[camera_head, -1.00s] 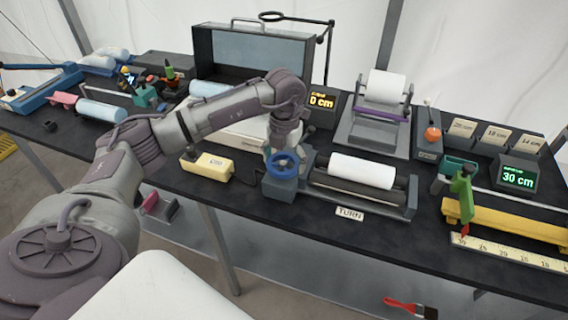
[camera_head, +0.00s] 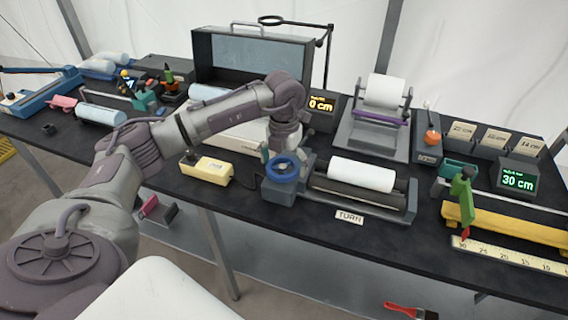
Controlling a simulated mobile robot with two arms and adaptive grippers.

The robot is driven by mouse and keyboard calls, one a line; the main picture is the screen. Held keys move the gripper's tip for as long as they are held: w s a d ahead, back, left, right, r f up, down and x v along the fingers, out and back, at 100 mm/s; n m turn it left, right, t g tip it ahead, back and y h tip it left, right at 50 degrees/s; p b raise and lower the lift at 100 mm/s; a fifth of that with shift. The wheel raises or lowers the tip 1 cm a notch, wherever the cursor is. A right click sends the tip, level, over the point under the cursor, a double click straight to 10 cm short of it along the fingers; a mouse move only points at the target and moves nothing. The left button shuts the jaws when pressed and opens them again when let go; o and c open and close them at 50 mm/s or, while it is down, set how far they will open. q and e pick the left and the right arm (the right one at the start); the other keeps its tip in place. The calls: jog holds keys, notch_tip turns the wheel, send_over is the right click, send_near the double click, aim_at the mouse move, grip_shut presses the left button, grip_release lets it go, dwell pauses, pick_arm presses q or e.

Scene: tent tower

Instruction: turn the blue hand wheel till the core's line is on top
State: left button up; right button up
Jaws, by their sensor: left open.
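The blue hand wheel (camera_head: 283,168) sits on top of a grey-blue box at the left end of the roller stand (camera_head: 360,199). A white core (camera_head: 361,174) lies on the stand's dark rollers, and I see no line on its visible side. A "TURN" label (camera_head: 349,217) is on the table in front. My left gripper (camera_head: 268,153) is open and points down just behind the wheel, largely hidden by the wheel and my wrist. I cannot tell whether it touches the wheel. My right gripper is not in view.
Behind stand an open grey case (camera_head: 250,62) and a small display (camera_head: 321,104). Another white roll sits on a grey stand (camera_head: 372,135). A yellow rail and a ruler (camera_head: 510,257) are at the right.

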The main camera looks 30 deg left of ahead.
aim_at(285, 164)
pick_arm(q)
notch_tip(285, 164, up, 12)
dwell(0.5)
jog(key=shift+d, duration=0.1)
